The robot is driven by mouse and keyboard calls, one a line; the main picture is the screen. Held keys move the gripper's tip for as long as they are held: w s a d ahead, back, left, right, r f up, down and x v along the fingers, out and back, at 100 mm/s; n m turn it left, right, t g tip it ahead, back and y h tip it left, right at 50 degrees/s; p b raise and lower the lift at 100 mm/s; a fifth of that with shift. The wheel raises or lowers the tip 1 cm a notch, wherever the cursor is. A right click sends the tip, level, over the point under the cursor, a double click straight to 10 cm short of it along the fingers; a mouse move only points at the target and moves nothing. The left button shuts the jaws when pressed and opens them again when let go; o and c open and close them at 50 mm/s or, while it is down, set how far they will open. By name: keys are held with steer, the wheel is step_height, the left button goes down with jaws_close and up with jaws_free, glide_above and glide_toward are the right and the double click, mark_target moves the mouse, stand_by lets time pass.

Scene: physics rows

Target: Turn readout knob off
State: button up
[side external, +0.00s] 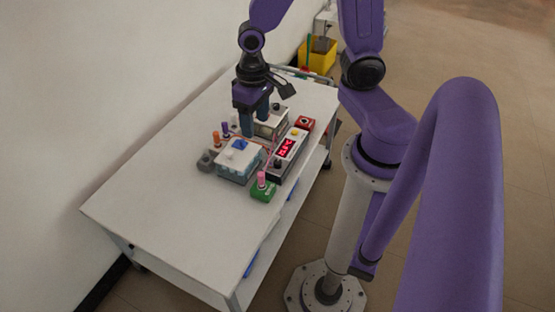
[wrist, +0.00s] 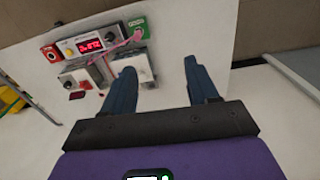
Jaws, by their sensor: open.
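The readout (side external: 287,150) is a long pale box with lit red digits, standing on the white table. It also shows in the wrist view (wrist: 92,45), at the upper left. A dark knob (side external: 277,164) sits at its near end, and a yellow knob or button (side external: 295,132) at its far end. Which one is the readout knob I cannot tell for sure. My gripper (side external: 256,121) points down, open, above the cluster of devices and to the left of the readout. In the wrist view its two blue fingers (wrist: 160,66) are spread, with nothing between them.
A white and blue box with a blue knob (side external: 239,145) stands left of the readout. A green block with a pink post (side external: 263,188) is at the near end, a red block (side external: 305,123) at the far end. Orange and purple posts stand behind. The table's near part (side external: 180,220) is clear.

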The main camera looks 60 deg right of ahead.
steer(key=w+d+f+m, duration=0.5)
steer(key=d+f+m, duration=0.3)
steer(key=d+m, duration=0.25)
steer(key=m, duration=1)
glide_above(278, 162)
step_height(278, 162, down, 8)
steer(key=r, duration=0.1)
step_height(278, 162, down, 18)
steer(key=shift+w+r, duration=0.1)
steer(key=shift+c, duration=0.2)
steer(key=c, duration=1)
